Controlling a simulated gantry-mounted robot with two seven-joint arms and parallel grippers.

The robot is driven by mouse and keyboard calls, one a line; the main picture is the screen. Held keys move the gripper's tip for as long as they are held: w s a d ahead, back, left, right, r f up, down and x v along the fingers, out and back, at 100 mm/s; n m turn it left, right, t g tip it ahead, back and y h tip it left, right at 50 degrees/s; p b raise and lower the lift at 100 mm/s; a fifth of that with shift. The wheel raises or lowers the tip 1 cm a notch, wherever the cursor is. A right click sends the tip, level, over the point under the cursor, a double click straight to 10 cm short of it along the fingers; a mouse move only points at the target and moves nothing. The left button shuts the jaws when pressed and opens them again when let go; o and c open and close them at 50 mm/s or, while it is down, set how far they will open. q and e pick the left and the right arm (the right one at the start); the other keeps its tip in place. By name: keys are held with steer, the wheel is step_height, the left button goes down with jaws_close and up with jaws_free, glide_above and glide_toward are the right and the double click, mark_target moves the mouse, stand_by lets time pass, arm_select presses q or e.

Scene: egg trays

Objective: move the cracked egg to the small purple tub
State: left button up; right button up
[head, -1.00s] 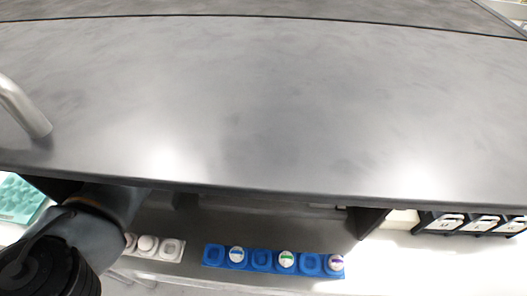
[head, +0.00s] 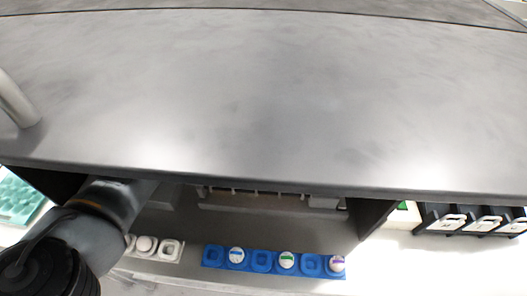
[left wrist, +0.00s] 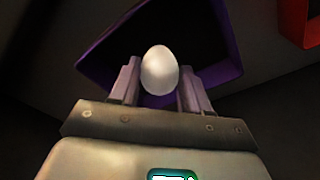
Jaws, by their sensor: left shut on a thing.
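In the left wrist view a plain white egg (left wrist: 160,70) sits between the two fingers of my left gripper (left wrist: 157,82), which is shut on it. No crack shows on the side I see. Behind the egg is a dark purple tub (left wrist: 229,30), its rim framing the egg and fingertips. I cannot tell how far the egg is from the tub's floor. In the head view my left arm reaches in at the lower left, under the dark surface, and its gripper is hidden. My right gripper is not in view.
A red-edged container (left wrist: 295,22) is at the upper right of the left wrist view. In the head view a blue tray (head: 262,268) with marked eggs, a white tray (head: 160,258) and a teal tray (head: 14,200) lie near the bottom. A dark grey surface (head: 270,100) overhangs the shelf space.

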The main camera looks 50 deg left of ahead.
arm_select(q)
steer(key=shift+f+b, duration=0.5)
steer(key=shift+f, duration=0.25)
stand_by(0.3)
stand_by(0.4)
steer(key=o, duration=0.7)
steer(key=shift+r, duration=0.1)
